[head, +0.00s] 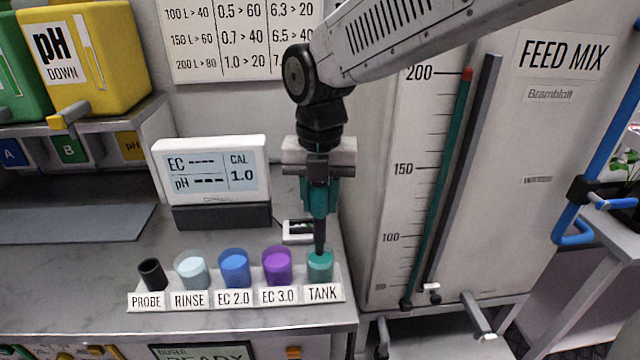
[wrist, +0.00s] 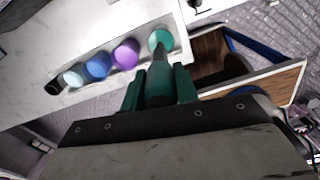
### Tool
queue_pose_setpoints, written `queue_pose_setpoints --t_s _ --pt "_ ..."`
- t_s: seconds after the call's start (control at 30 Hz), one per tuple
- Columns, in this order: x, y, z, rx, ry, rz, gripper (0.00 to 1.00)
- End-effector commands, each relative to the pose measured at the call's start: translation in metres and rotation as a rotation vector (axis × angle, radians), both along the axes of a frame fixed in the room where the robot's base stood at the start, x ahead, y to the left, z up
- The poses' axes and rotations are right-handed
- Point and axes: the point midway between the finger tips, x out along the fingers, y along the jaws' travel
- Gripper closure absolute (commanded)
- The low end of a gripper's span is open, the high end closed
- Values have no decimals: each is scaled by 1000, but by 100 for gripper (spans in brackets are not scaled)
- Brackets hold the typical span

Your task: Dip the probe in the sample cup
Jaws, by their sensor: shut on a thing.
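My gripper (head: 319,196) points down, shut on the dark probe (head: 320,237). The probe is upright, with its tip at the mouth of the teal sample cup (head: 320,268) labelled TANK, at the right end of the cup row. I cannot tell how far the tip is inside. In the wrist view, the probe (wrist: 158,85) lies between my gripper's teal fingers (wrist: 158,92), and its far end overlaps the teal cup (wrist: 161,40). The black PROBE holder (head: 152,274) stands at the row's left end. The meter (head: 211,171) shows dashes for EC and pH, and CAL 1.0.
Left of the TANK cup stand the purple EC 3.0 cup (head: 277,267), the blue EC 2.0 cup (head: 234,268) and the pale RINSE cup (head: 192,270). The FEED MIX tank (head: 480,180) rises close on the right. The counter's left part (head: 60,270) is clear.

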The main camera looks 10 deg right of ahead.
Motion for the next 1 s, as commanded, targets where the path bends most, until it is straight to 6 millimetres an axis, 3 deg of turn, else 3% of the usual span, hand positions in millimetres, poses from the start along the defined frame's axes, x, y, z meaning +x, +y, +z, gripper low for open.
queue_pose_setpoints --t_s 0.5,1.0 --pt "1 -2 -45 -1 1 -3 93" --pt "0 -2 -55 0 0 -3 93"
